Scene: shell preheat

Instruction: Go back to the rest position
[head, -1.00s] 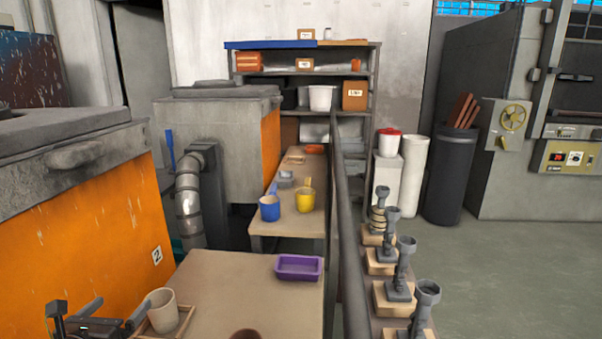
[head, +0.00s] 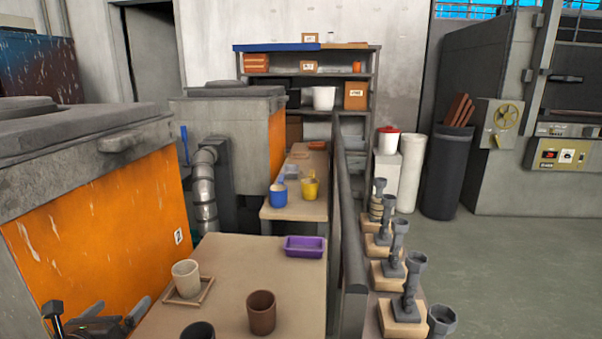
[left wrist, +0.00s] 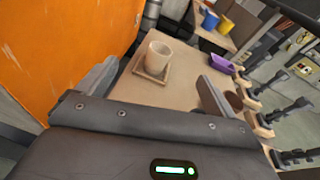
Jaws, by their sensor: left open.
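My left gripper (head: 106,315) is at the bottom left of the head view, beside the near table's left edge. In the left wrist view its two fingers (left wrist: 158,88) are spread apart with nothing between them. A cream cup (head: 186,278) stands upright in a square wooden frame (head: 188,292) on the near table (head: 235,262). The cup also shows beyond the open fingers in the left wrist view (left wrist: 159,56), clear of them. My right gripper is in neither view.
A brown cup (head: 261,312), a dark cup (head: 198,331) and a purple tray (head: 304,246) are on the near table. An orange-fronted furnace (head: 100,215) stands left. A grey rail (head: 348,230) and several metal stands on blocks (head: 394,250) line the right. Open floor lies further right.

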